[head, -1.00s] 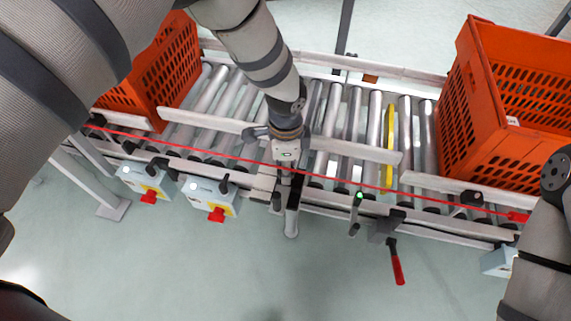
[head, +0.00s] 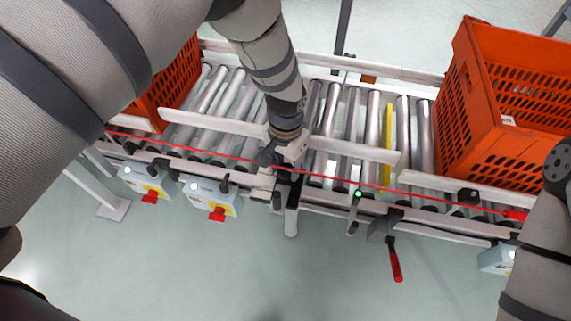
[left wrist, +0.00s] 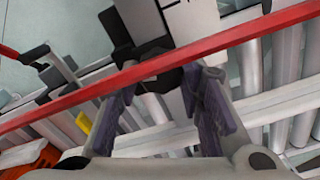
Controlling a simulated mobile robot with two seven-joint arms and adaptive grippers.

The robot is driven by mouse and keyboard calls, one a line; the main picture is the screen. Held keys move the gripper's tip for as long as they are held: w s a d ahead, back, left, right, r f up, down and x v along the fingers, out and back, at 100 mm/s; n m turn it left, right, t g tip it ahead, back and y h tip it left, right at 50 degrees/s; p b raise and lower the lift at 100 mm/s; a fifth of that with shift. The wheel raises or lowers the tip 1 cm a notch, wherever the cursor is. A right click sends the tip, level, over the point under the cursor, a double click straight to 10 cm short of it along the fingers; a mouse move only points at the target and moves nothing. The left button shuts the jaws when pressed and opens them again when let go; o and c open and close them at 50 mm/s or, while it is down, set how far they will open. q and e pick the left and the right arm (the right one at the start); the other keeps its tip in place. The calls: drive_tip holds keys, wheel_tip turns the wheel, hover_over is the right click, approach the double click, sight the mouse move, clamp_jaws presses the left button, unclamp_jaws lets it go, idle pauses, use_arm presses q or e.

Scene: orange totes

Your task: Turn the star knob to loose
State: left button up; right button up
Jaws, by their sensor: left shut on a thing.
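The black star knob (left wrist: 168,80) shows between the fingertips in the left wrist view, partly hidden behind the red cord. My left gripper (left wrist: 160,90) is shut on it, with one purple-grey finger pad on each side. In the head view my left gripper (head: 280,163) points down at the conveyor's near side rail, and it hides the knob there. The knob's marking is not visible. My right arm shows at the right edge of the head view, but its gripper is out of the picture.
A red cord (head: 215,154) runs along the conveyor's near side, close across the gripper. Switch boxes (head: 211,194) hang below the rail at left. A red-handled lever (head: 396,262) hangs at right. Orange totes (head: 457,125) stand on the rollers at both ends.

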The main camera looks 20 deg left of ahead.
sight(286, 169)
use_arm(q)
drive_tip(key=shift+n, duration=1.3)
drive_tip(key=o, duration=1.2)
wheel_tip(286, 169, up, 12)
